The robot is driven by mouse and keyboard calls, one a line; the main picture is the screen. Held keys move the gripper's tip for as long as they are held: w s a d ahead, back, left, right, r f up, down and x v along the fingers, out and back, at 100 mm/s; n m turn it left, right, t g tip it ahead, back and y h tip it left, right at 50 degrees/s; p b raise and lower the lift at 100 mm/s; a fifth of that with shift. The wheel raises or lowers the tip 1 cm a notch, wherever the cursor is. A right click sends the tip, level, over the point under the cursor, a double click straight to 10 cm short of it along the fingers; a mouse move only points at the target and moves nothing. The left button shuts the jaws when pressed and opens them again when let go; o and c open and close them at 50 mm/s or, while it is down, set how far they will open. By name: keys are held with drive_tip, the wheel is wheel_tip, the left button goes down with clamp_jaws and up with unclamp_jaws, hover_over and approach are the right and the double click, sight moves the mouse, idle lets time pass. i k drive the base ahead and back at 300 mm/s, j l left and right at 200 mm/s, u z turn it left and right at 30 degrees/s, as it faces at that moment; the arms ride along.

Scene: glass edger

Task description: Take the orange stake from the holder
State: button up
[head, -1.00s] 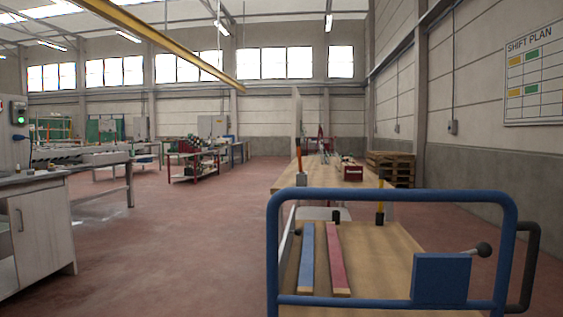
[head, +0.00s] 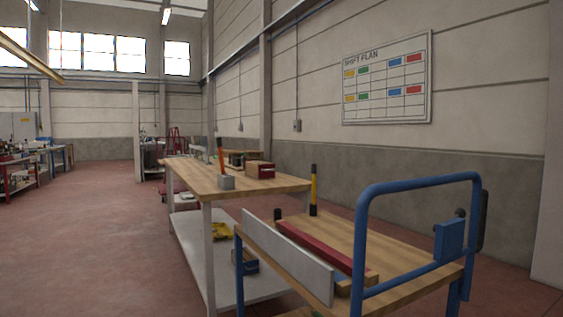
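The holder sits on the near part of a wooden-topped workbench (head: 190,174), in the middle of the head view. My gripper is not in view, so I cannot tell its state or how far it is from the stake.
A cart (head: 400,240) with a blue tubular handle stands at the near right, in front of the bench. It carries a red bar (head: 325,246), a pale side panel (head: 288,250) and a yellow-and-black post (head: 313,189). A red box (head: 261,170) lies beyond the holder. Open floor (head: 90,235) lies left.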

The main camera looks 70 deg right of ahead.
sight(219, 143)
drive_tip(key=i+l+z, duration=0.25)
drive_tip(key=z, duration=0.15)
drive_tip(key=i+l+z, duration=0.1)
drive_tip(key=i+z, duration=0.75)
drive_tip(key=i+j+z, duration=0.2)
drive_tip(key=i+z, duration=0.2)
drive_tip(key=i, duration=0.1)
